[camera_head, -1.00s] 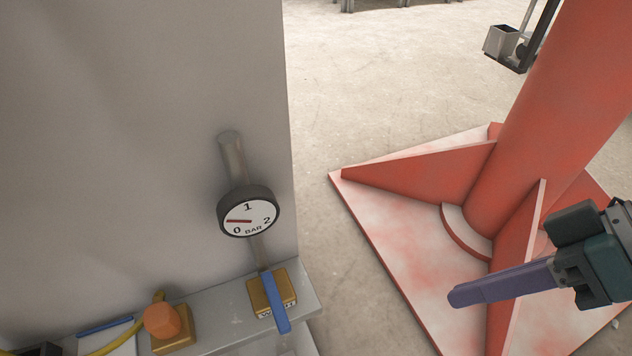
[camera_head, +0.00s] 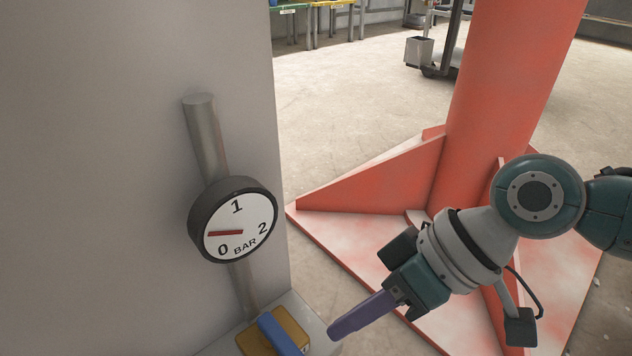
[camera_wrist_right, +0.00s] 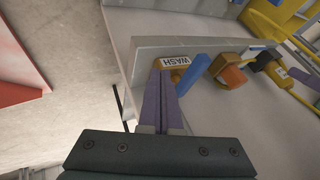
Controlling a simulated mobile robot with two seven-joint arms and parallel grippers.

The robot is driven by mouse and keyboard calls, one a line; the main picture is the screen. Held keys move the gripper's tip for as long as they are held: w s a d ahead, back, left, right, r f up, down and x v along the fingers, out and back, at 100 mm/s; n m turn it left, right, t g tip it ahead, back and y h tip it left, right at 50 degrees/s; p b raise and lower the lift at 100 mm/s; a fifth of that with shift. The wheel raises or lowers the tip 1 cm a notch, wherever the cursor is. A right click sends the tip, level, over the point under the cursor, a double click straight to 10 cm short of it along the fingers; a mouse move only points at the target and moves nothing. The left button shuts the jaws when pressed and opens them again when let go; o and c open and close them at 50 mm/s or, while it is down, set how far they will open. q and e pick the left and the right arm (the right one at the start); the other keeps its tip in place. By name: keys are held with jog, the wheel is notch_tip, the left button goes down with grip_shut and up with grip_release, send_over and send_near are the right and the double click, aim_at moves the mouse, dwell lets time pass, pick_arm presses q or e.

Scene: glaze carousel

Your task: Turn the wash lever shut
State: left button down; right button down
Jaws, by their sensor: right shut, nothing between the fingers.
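The blue wash lever (camera_head: 281,335) sits on a brass-coloured valve block (camera_head: 293,326) at the bottom of the head view, partly cut off by the frame edge. In the right wrist view the blue lever (camera_wrist_right: 192,75) stands beside the block with its WASH label (camera_wrist_right: 175,62). My right gripper (camera_head: 334,333) is shut and empty, its purple fingers to the right of the lever. In the wrist view its fingertips (camera_wrist_right: 162,72) appear close to the valve block; I cannot tell whether they touch. My left gripper is not in view.
A gauge (camera_head: 234,220) on a pipe reads low, between 0 and 1. A grey panel (camera_head: 90,180) stands on the left. A red column with a finned base (camera_head: 375,187) stands behind my right arm. An orange knob (camera_wrist_right: 233,77) is beside the lever.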

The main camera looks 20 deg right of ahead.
aim_at(288, 353)
jog(key=a, duration=0.1)
jog(key=s+a, duration=0.1)
jog(key=a, duration=0.1)
jog(key=shift+s+r, duration=0.1)
jog(key=shift+r, duration=0.05)
dwell(0.3)
